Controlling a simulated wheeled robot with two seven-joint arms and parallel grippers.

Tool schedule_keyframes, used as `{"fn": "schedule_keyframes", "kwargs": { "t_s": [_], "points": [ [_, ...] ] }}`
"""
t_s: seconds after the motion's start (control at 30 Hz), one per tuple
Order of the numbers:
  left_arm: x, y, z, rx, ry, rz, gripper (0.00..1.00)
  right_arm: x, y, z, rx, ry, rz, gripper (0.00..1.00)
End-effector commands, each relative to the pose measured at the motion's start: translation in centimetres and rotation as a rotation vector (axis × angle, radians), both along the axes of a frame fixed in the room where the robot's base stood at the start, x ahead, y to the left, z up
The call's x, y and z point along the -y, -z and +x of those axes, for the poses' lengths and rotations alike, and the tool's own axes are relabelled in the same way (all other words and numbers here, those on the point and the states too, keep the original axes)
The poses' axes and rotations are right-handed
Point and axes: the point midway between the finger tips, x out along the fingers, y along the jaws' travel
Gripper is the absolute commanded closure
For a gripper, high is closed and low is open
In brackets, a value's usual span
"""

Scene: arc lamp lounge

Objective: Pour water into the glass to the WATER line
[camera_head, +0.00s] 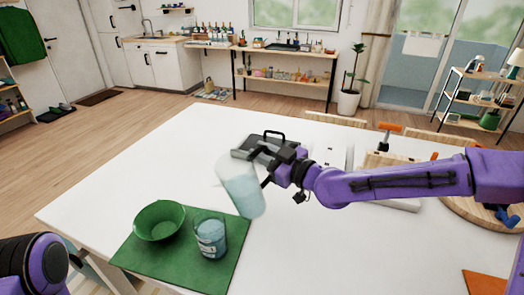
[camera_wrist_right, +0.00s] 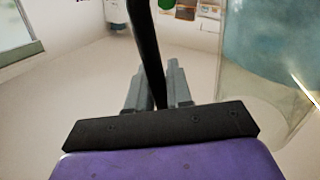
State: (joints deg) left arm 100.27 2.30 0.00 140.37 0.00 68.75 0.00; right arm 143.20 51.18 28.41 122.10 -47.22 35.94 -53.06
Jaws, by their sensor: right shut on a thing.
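A clear pitcher (camera_head: 242,190) with pale blue water is held above the table, tilted with its upper end toward the left. It also shows in the right wrist view (camera_wrist_right: 270,60). My right gripper (camera_head: 271,168) is shut on the pitcher; in the right wrist view its fingers (camera_wrist_right: 157,85) close around a dark bar that looks like the handle. The glass (camera_head: 211,238) stands upright on a green mat (camera_head: 180,268), below and left of the pitcher. It holds some bluish water and bears a pale label; the line cannot be read. No stream is visible. My left gripper is out of view.
A green bowl (camera_head: 159,221) stands on the mat left of the glass. A dark tray-like object with a handle (camera_head: 270,138) lies behind the right gripper. Boards and an orange-handled tool (camera_head: 390,128) are at the right. The white table (camera_head: 130,180) is clear at the left.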

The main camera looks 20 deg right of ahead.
Motion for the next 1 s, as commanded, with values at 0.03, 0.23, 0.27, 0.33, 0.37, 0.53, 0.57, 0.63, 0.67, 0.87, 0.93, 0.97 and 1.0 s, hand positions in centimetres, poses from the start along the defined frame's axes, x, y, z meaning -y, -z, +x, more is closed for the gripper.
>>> {"fn": "schedule_keyframes", "kwargs": {
  "t_s": [0.03,0.23,0.27,0.33,0.37,0.53,0.57,0.63,0.67,0.87,0.93,0.97,1.0],
  "points": [
    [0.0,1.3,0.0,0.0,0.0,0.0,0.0,-0.2,1.1,0.0,-0.024,0.0,0.046,1.0],
    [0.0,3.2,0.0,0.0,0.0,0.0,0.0,-0.8,3.0,0.0,-0.119,-0.003,0.203,1.0],
    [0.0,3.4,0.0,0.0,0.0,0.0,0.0,-0.8,3.1,0.0,-0.128,-0.003,0.218,1.0],
    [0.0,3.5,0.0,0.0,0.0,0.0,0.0,-0.9,3.2,-0.1,-0.142,-0.004,0.241,1.0],
    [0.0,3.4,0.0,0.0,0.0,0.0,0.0,-1.0,3.1,-0.1,-0.146,-0.004,0.247,1.0],
    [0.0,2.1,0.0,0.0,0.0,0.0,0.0,-1.0,1.4,-0.1,-0.148,-0.004,0.254,1.0],
    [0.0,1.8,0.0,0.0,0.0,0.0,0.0,-1.0,1.1,-0.1,-0.148,-0.004,0.254,1.0],
    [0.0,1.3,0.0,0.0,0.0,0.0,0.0,-1.0,0.3,-0.1,-0.148,-0.004,0.254,1.0],
    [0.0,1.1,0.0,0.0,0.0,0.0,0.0,-1.0,0.1,-0.1,-0.149,-0.004,0.254,1.0],
    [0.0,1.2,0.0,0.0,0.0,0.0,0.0,-1.0,0.2,-0.1,-0.15,-0.004,0.253,1.0],
    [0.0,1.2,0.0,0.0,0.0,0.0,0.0,-1.0,0.2,-0.1,-0.15,-0.004,0.253,1.0],
    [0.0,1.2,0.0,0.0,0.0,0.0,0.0,-1.0,0.1,-0.1,-0.15,-0.004,0.253,1.0],
    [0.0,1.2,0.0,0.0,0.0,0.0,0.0,-1.0,0.1,-0.1,-0.149,-0.004,0.252,1.0]
  ]
}}
